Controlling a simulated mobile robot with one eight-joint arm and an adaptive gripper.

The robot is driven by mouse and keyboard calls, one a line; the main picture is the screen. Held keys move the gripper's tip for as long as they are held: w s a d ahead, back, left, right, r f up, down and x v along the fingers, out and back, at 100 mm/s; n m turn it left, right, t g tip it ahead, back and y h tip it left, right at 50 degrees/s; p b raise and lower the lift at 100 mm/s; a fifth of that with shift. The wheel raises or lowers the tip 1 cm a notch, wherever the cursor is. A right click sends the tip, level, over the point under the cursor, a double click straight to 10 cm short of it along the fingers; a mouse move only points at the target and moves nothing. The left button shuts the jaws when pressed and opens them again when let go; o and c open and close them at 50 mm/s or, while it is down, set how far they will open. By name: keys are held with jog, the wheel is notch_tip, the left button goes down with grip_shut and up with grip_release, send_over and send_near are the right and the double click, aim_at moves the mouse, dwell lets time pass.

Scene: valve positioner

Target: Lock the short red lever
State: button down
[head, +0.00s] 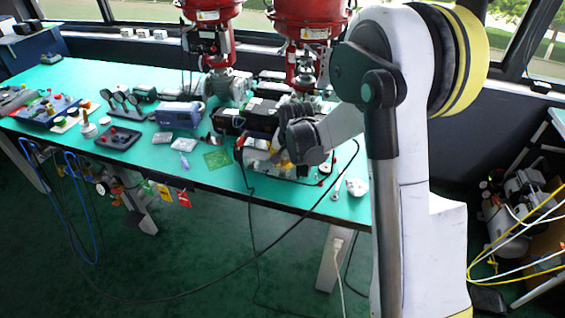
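I cannot make out a short red lever for certain. A small red part (241,142) shows at the left end of a box-shaped device (258,160) with a pale front at the table's front edge. My arm reaches in from the right, and its dark wrist (303,142) covers much of this device. My gripper (280,155) is at the device, largely hidden by the wrist; a yellowish patch shows beside it. Whether its fingers are open, shut or touching anything cannot be seen.
The device stands on a green table (60,80). Two large red valve actuators (310,18) rise behind it. Several instruments and a blue tray (45,108) lie to the left. Cables hang over the front edge, and coloured tags (183,198) hang below it.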

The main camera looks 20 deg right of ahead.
dwell(0.7)
jog(key=shift+r+p, duration=0.5)
jog(key=shift+r, duration=0.25)
jog(key=shift+r, duration=0.1)
